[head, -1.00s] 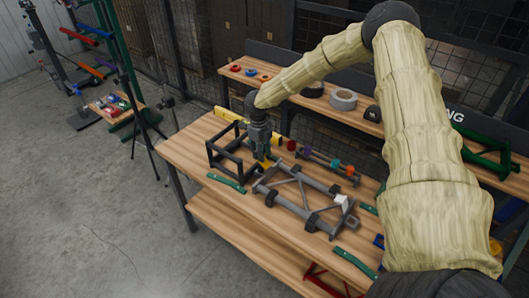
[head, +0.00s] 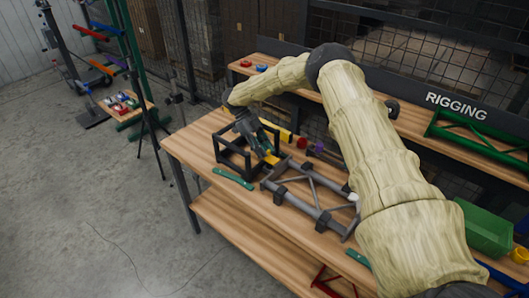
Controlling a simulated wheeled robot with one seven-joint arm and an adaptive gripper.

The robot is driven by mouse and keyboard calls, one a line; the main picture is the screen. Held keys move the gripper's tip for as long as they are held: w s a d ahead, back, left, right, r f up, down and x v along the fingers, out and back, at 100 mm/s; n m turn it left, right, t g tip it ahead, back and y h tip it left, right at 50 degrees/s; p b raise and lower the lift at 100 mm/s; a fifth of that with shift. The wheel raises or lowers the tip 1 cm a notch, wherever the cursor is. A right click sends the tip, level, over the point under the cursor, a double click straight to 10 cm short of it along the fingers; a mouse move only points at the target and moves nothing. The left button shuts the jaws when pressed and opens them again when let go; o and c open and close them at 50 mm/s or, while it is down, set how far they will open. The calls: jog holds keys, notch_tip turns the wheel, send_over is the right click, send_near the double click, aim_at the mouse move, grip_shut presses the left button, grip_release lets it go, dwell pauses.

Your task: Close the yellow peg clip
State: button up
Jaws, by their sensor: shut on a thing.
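The yellow peg clip (head: 272,158) is a small yellow piece at the near end of my gripper, beside the black cube frame and by the left end of the grey tube frame. My gripper (head: 266,151) reaches down to it at a slant, over the right side of the black frame. Its jaws are shut on the yellow clip. The fingers hide part of the clip, and it is too small to tell how far its own jaws are open.
The black open cube frame (head: 233,163) stands close to my gripper. The grey tube frame (head: 311,205) lies to the right. A green strip (head: 233,179) lies at the table's front edge. A yellow bar (head: 277,131) and round coloured parts lie behind. The shelf (head: 425,125) runs along the back.

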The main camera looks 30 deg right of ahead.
jog(key=shift+f, duration=0.1)
dwell(0.4)
jog(key=o, duration=1)
jog(key=shift+o, duration=0.2)
jog(key=v, duration=1.2)
jog(key=shift+w+f, duration=0.1)
jog(key=shift+f, duration=0.05)
